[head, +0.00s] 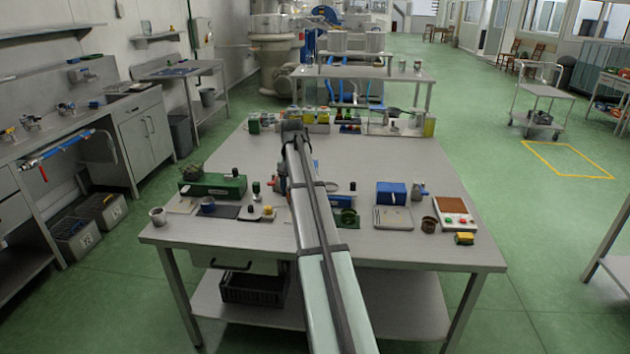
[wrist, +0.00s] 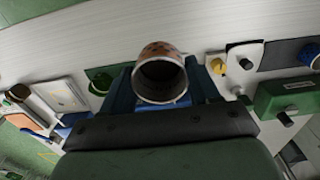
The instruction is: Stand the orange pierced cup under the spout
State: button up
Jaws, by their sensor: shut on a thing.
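The orange pierced cup (wrist: 159,49) is between the fingers of my gripper (wrist: 161,82) in the wrist view. Its round open mouth faces the wrist camera, and small dark holes show on its orange-brown wall. My gripper is shut on it, with one dark blue finger on each side. In the head view my arm hides the cup and most of the gripper over the middle of the table. I cannot make out a spout for certain in either view.
Jars stand at the back. The table's front strip is mostly clear.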

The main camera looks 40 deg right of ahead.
jog(key=s+a+r+n, duration=0.2)
jog(key=a, duration=1.5)
jog(key=s+a+r+n, duration=0.2)
jog(key=a+n, duration=0.1)
jog(key=a, duration=1.3)
jog(key=s+d+f+m, duration=0.1)
jog(key=s+d+f, duration=0.3)
jog(key=d, duration=1.8)
jog(key=s+d+f+m, duration=0.2)
jog(key=s+d+f, duration=0.2)
jog(key=d, duration=1.8)
jog(key=s+d+f+m, duration=0.2)
jog(key=s+d+f, duration=0.2)
jog(key=d, duration=1.8)
jog(key=shift+s+f, duration=0.15)
jog(key=shift+s, duration=0.2)
jog(key=shift+f, duration=0.15)
